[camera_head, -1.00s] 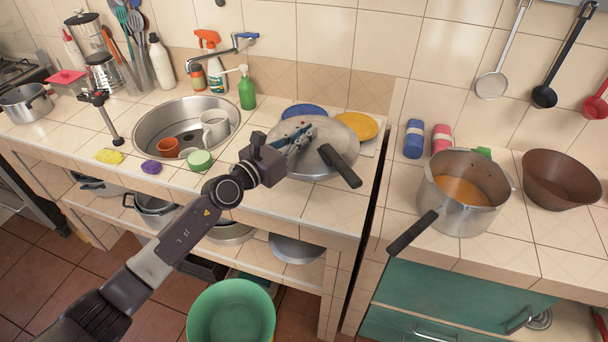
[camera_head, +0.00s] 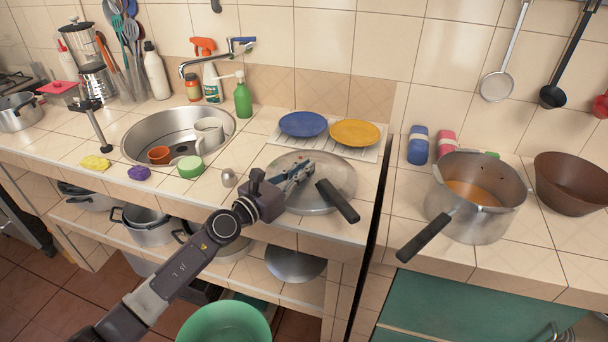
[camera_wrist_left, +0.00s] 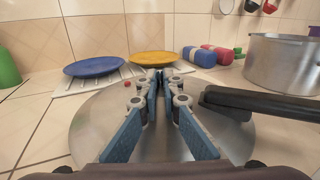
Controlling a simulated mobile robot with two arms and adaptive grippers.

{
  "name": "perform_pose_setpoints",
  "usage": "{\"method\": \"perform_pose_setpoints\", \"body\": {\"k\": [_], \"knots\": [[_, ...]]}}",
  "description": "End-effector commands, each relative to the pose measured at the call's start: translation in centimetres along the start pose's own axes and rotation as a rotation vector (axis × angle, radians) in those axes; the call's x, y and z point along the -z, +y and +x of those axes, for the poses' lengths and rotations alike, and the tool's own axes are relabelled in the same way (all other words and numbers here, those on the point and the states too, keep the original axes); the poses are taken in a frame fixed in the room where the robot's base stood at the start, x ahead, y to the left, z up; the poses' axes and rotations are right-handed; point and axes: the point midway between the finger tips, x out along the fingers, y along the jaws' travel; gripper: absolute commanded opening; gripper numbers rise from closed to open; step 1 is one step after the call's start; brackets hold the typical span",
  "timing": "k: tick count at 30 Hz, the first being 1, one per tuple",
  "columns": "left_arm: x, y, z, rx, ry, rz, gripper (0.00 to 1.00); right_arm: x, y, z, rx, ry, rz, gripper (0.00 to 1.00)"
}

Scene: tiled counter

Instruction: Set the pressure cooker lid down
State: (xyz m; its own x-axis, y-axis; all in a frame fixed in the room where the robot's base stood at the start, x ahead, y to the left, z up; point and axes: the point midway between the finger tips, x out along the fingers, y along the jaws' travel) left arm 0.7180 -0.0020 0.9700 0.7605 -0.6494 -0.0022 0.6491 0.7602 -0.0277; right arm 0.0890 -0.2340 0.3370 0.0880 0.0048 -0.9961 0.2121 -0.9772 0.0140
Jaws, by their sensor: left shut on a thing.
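The pressure cooker lid (camera_head: 337,171) is a round grey metal disc with a black handle (camera_head: 337,201) pointing to the front right. It lies low and nearly flat over the counter, in front of the plates; I cannot tell whether its whole rim touches the tiles. My left gripper (camera_head: 302,174) is shut on the lid near its middle. In the left wrist view the blue-padded fingers (camera_wrist_left: 160,88) come together over the lid (camera_wrist_left: 92,128), and their tips hide the gripped part. The open pressure cooker pot (camera_head: 478,218) stands on the right counter. My right gripper is not in view.
A blue plate (camera_head: 303,124) and a yellow plate (camera_head: 355,133) lie on a white rack (camera_head: 330,146) behind the lid. A small metal piece (camera_head: 229,178) stands left of it. The sink (camera_head: 135,146) is farther left. A gap (camera_head: 378,210) separates the counters at right.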

Motion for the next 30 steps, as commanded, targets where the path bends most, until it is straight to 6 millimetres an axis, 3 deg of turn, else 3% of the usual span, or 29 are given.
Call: {"method": "perform_pose_setpoints", "body": {"k": [11,12,16,27,30], "knots": [[0.1,0.0,0.1,0.000,-0.006,0.001,0.00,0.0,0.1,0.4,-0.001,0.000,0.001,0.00],[0.1,0.0,0.0,0.000,-0.001,0.001,0.10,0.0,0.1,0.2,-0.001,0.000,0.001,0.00],[0.2,0.0,0.0,0.000,-0.001,0.001,0.23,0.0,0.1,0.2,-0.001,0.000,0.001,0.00],[-0.5,0.0,0.0,0.000,-0.001,0.001,0.23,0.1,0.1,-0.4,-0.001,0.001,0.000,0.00],[-0.2,0.1,-1.6,-0.001,0.001,0.002,0.23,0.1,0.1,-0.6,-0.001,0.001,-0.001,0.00]]}}
